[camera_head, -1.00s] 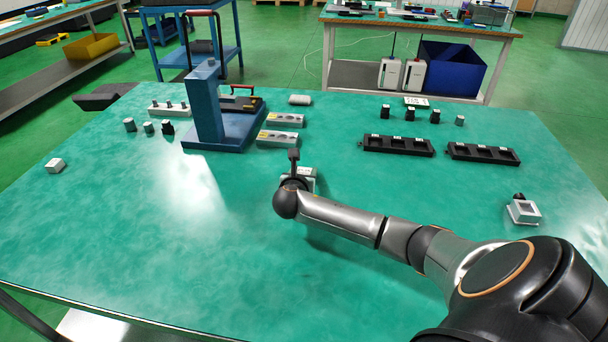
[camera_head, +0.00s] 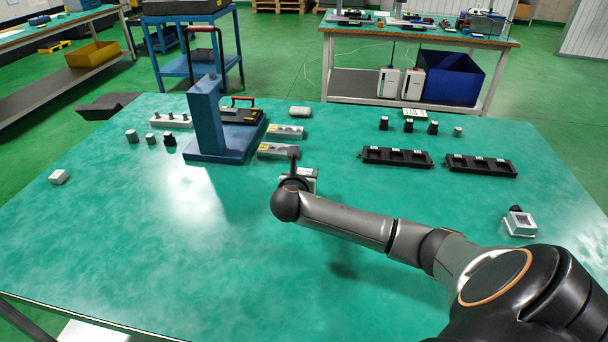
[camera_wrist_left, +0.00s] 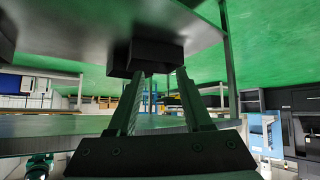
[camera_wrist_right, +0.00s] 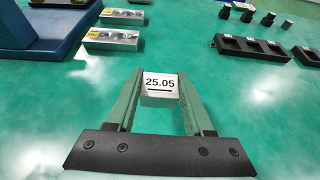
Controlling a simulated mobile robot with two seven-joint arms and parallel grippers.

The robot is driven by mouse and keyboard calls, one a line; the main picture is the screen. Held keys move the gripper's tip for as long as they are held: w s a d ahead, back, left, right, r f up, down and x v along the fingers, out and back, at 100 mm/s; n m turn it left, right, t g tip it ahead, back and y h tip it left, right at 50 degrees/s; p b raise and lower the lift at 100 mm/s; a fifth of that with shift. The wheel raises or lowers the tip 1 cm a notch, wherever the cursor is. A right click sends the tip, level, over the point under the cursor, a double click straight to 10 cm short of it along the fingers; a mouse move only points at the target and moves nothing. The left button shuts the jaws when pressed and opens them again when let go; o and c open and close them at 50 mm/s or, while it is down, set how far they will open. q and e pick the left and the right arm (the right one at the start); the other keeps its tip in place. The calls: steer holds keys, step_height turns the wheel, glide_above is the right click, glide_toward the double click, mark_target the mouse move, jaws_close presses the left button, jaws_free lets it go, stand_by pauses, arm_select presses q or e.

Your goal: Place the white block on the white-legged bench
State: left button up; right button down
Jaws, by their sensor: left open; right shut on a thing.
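A white block (camera_wrist_right: 160,90) marked "25.05" is between the fingers of my right gripper (camera_wrist_right: 160,84) in the right wrist view. The gripper is shut on it. In the head view the block shows only partly behind my right wrist (camera_head: 290,195), above the green table top (camera_head: 200,270). A bench with pale legs (camera_head: 492,82) stands at the back right, and another pale-legged bench (camera_head: 128,33) is at the far left. My left gripper (camera_wrist_left: 161,74) is open and empty in its wrist view, and out of the head view.
The near table carries a blue stand (camera_head: 207,120), grey slotted blocks (camera_head: 279,151), black trays (camera_head: 396,157), a small white block (camera_head: 58,177) and a white square fixture (camera_head: 520,223). A blue cart (camera_head: 193,68) stands behind. The table's front left is clear.

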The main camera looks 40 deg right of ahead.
arm_select(q)
steer(key=shift+s+a+r+y+p, duration=0.35)
steer(key=shift+s+a+p, duration=0.4)
steer(key=shift+p, duration=0.3)
arm_select(e)
steer(key=s+d+r+v, duration=0.1)
steer(key=d+v, duration=0.1)
steer(key=v, duration=1.1)
steer(key=shift+r, duration=0.4)
